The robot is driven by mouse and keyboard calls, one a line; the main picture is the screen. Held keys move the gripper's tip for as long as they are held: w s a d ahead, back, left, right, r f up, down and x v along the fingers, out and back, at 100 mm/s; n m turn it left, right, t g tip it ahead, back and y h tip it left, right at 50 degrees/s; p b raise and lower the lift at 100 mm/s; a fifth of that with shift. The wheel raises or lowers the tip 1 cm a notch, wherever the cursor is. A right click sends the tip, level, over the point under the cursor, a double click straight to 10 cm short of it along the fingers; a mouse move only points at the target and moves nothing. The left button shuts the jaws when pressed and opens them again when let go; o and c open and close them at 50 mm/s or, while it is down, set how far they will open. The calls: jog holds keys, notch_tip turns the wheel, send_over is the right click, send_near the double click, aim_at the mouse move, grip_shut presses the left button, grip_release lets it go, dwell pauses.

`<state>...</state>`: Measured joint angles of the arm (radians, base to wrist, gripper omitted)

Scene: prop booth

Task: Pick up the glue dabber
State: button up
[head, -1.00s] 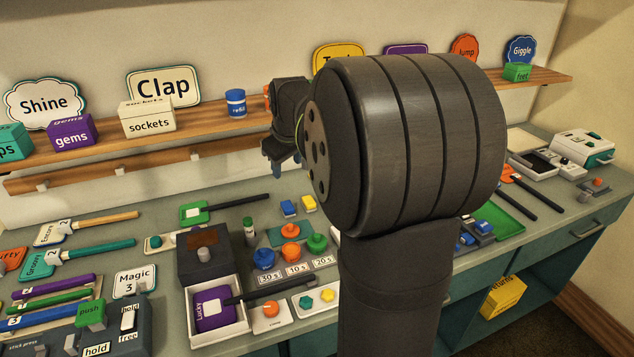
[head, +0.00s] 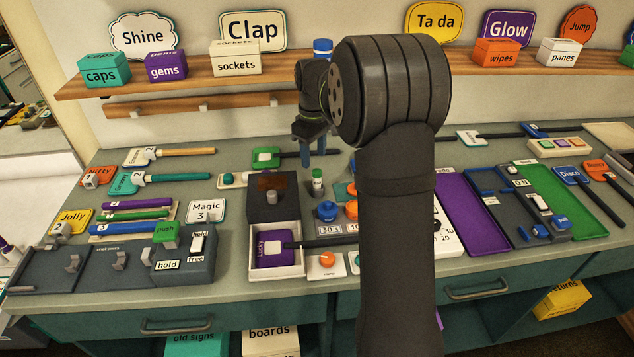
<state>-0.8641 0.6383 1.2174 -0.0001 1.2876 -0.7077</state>
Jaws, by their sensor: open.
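A small bottle (head: 318,183) with a green cap and a pale label stands upright on the counter, just right of a dark grey box; it looks like the glue dabber, though no label on it can be read. My gripper (head: 315,147) hangs fingers-down in the head view, above and behind the bottle in the picture. It is open, with nothing seen between its fingers. A gap shows between the fingertips and the bottle's cap. My arm hides part of the counter to the right.
The dark grey box (head: 271,190) has an open white drawer (head: 285,271) holding a purple "Lucky" sign. A wooden shelf (head: 200,80) runs above.

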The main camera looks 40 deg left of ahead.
aim_at(317, 171)
notch_tip(317, 171, down, 3)
jog(key=shift+r, duration=0.15)
jog(key=shift+w+d+f, duration=0.1)
jog(key=shift+d+f, duration=0.1)
jog(key=shift+f, duration=1.1)
jog(key=shift+w+d+f, duration=0.1)
jog(key=shift+d+f, duration=0.1)
jog(key=shift+f, duration=1.05)
grip_shut()
jog(key=shift+r, duration=0.15)
jog(key=shift+r, duration=0.6)
notch_tip(317, 171, up, 3)
jog(key=shift+f, duration=0.1)
jog(key=w+d+r, duration=0.3)
jog(key=d+r, duration=0.3)
jog(key=d, duration=0.5)
jog(key=shift+r, duration=0.4)
